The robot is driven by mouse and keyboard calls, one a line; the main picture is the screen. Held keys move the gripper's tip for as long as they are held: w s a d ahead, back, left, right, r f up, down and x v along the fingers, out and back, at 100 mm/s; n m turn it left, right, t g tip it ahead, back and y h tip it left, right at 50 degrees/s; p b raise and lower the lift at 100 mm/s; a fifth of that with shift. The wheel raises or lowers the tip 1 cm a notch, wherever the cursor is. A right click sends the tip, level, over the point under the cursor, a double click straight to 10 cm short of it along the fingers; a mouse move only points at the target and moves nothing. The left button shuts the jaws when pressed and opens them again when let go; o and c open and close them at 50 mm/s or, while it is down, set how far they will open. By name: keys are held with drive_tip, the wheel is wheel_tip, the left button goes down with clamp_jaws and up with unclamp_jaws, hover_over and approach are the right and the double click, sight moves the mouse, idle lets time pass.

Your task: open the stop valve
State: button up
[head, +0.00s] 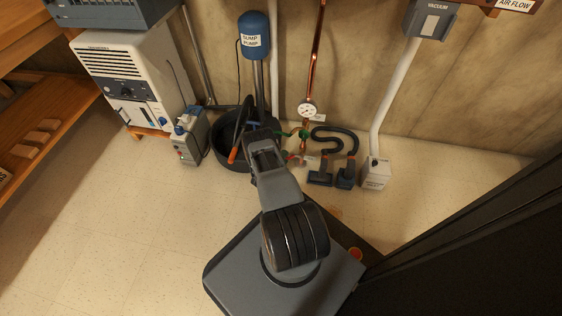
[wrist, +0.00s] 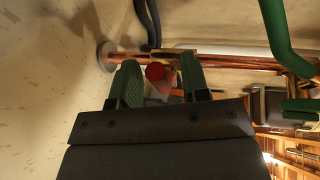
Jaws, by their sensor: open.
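A small red round part (wrist: 155,71), which looks like a valve handle seen close, shows between the two green fingers of my gripper (wrist: 160,72) in the wrist view. The gripper is open, with one finger on each side of the red part. I cannot tell whether either finger touches it. A copper pipe (wrist: 240,62) with brass fittings runs behind the fingers. In the head view the vertical copper pipe (head: 315,55) comes down past a round white gauge (head: 307,110) to low fittings, partly hidden by my arm.
A thick green tube-like part (wrist: 283,40) is close on the right in the wrist view. In the head view a black tub (head: 229,157) stands left of my arm, with a grey pump unit (head: 188,140) beside it. A black hose (head: 338,133) lies right. The floor at left is clear.

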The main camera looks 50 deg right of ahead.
clamp_jaws()
idle(0.4)
